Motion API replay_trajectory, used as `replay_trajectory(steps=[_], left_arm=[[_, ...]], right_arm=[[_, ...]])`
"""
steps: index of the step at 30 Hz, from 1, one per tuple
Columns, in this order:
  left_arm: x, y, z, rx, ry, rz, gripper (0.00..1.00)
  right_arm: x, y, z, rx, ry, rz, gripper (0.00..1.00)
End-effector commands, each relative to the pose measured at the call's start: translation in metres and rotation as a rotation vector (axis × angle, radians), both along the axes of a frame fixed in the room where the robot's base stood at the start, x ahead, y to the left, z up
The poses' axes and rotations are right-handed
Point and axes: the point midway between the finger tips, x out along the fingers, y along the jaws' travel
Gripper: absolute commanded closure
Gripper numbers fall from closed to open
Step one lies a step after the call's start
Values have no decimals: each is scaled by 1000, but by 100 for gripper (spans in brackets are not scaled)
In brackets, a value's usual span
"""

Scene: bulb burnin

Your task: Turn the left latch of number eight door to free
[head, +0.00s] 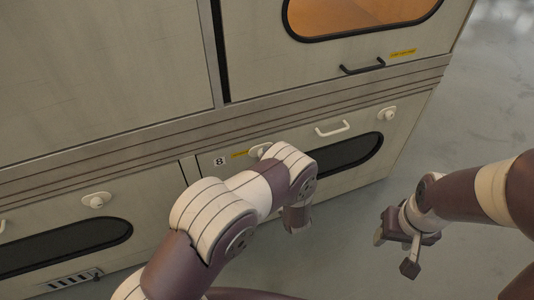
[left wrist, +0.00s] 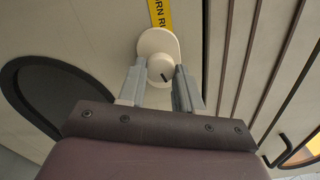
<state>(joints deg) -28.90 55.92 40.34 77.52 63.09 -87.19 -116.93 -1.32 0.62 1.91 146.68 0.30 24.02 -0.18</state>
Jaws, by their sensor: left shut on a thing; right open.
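The number eight door (head: 350,180) is a beige lower door with a black "8" label (head: 219,161), a white handle and a dark window. Its left latch (head: 256,151) is a round off-white knob on a plate, mostly behind my left arm in the head view. In the left wrist view my left gripper (left wrist: 160,80) is shut on this latch knob (left wrist: 161,66), one grey finger on each side. A short dark mark on the knob sits slanted. My right gripper (head: 395,251) is open and empty over the floor, right of the door.
The door's right latch (head: 387,114) and handle (head: 332,128) are clear of my arms. Another lower door with a white latch (head: 96,200) is at left. Above is a door with a black handle (head: 362,66) and an orange-lit window. The floor at right is free.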

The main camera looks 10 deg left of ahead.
Motion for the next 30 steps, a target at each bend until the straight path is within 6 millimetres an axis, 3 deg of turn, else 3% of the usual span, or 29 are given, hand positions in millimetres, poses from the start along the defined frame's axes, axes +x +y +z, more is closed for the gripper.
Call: replay_trajectory(steps=[12, 30], left_arm=[[-1, 0, 0, 207, 142, 0, 100], [-1, 0, -2, 263, 180, -1, 100]], right_arm=[[0, 0, 16, 0, 0, 0, 48], [0, 0, 18, 0, 0, 0, 48]])
